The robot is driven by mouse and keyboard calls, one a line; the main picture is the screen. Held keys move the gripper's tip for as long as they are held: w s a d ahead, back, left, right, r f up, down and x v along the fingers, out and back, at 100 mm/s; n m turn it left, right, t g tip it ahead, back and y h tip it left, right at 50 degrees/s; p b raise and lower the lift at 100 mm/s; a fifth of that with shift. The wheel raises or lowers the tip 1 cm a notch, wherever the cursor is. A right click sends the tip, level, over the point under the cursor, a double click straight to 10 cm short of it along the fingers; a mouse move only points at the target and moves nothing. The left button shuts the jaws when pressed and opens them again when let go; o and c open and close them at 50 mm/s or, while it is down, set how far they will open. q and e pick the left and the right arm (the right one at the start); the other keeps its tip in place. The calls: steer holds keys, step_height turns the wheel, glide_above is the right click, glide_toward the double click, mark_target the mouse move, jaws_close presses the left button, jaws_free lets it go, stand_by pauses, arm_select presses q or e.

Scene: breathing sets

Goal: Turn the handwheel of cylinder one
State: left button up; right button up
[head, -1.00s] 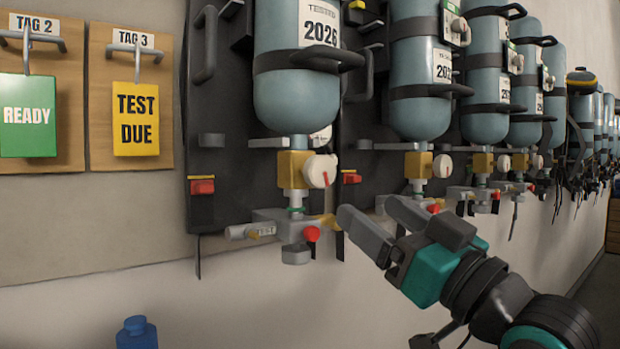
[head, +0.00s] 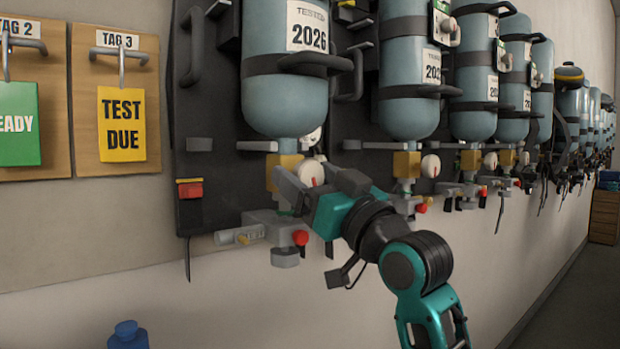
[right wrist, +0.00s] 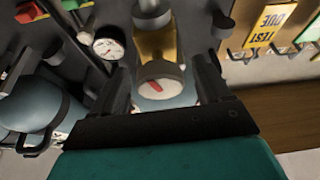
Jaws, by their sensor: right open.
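The nearest cylinder (head: 285,95) hangs upright on a dark wall plate with a "2026" label. Below it are a brass valve block (head: 283,172) and a white round handwheel (head: 311,173) with a red mark. My right gripper (head: 299,168) is open, its fingers reaching to both sides of this handwheel. In the right wrist view the handwheel (right wrist: 158,82) sits between the two open fingers, in front of the brass block (right wrist: 160,42). I cannot tell whether either finger touches it. The fingers partly hide the brass block in the head view. My left gripper is not in view.
A grey fitting with a red knob (head: 300,238) hangs just below the gripper. A pressure gauge (right wrist: 108,44) is beside the valve. More cylinders (head: 408,75) line the wall to the right. Tag boards (head: 122,100) hang left, and a blue bottle (head: 128,335) stands low.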

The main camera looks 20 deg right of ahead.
steer(key=c, duration=1)
steer(key=shift+o, duration=0.2)
steer(key=m+p, duration=0.1)
steer(key=m+h+p, duration=0.1)
steer(key=shift+r+p, duration=0.25)
steer(key=shift+p, duration=0.05)
steer(key=shift+m+t+h+p, duration=0.3)
steer(key=shift+m+h+p, duration=0.3)
steer(key=shift+m+p, duration=0.5)
steer(key=shift+f+m+h+p, duration=0.25)
steer(key=shift+m+h+p, duration=0.15)
steer(key=shift+m, duration=0.2)
steer(key=o, duration=0.9)
steer(key=shift+c, duration=0.2)
steer(key=shift+o, duration=0.5)
